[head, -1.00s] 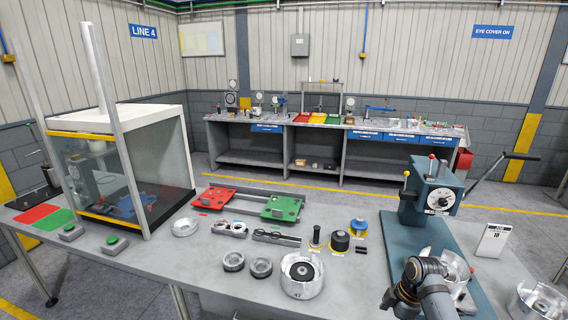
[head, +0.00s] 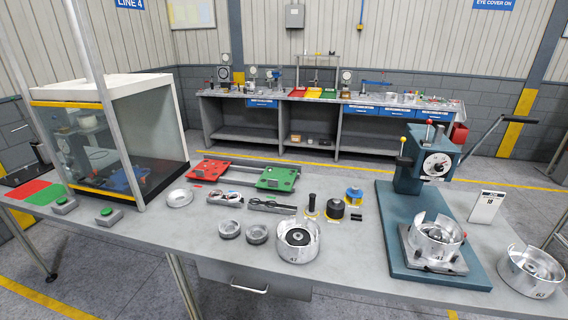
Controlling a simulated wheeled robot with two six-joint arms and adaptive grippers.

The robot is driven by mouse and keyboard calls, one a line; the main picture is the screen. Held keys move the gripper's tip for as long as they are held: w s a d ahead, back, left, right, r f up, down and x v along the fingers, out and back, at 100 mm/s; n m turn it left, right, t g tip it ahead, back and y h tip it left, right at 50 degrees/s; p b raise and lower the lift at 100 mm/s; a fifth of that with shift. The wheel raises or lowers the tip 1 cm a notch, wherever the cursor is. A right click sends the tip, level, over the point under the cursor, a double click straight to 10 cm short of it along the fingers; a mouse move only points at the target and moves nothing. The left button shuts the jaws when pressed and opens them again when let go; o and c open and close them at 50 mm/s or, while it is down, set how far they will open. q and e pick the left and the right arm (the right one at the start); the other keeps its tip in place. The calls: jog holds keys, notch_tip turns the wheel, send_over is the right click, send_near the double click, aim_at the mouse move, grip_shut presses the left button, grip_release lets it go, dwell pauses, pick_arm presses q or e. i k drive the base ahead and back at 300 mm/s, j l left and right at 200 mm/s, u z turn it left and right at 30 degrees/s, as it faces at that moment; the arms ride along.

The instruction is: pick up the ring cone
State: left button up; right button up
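No part clearly shows itself as the ring cone. Several candidates stand in a small group at the middle right of the grey table (head: 330,283) in the head view. One is a squat dark cone-like piece (head: 336,209) on a yellow-edged base. Beside it stand a slim black upright piece (head: 312,204) and a blue piece with yellow (head: 354,196). All stand upright and apart. Neither of my grippers is in view.
A teal press (head: 424,168) with a metal cup (head: 437,238) on its base stands to the right. Metal housings stand at front centre (head: 298,240) and far right (head: 532,270).

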aim_at(435, 231)
jog(key=z, duration=1.25)
